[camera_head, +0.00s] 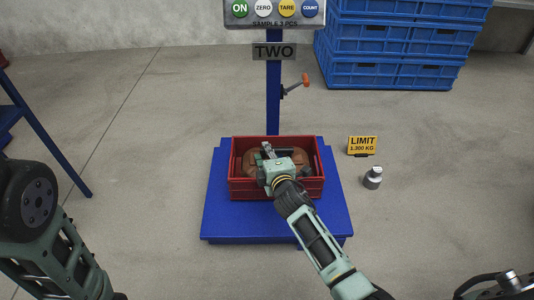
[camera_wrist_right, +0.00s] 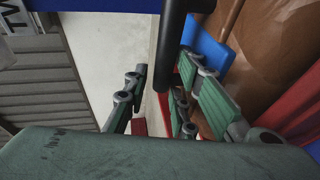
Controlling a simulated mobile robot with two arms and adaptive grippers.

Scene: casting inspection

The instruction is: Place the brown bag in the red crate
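The red crate (camera_head: 246,189) stands on a blue scale platform in the head view. The brown bag (camera_head: 251,161) lies inside it, partly hidden by my right gripper (camera_head: 267,154), which is over the crate. In the right wrist view the gripper (camera_wrist_right: 160,100) has its fingers apart. The bag (camera_wrist_right: 275,45) fills the right side of that view, beside the fingers, and a red crate wall (camera_wrist_right: 292,105) shows there. A black bar (camera_wrist_right: 172,50) passes in front of the fingers; I cannot tell what it is. My left arm shows at lower left, its gripper out of view.
The blue platform (camera_head: 225,222) has a blue post (camera_head: 273,100) at its back. A metal weight (camera_head: 373,177) and a yellow limit sign (camera_head: 362,145) stand to its right. Stacked blue crates (camera_head: 388,40) are at back right. The floor around is mostly clear.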

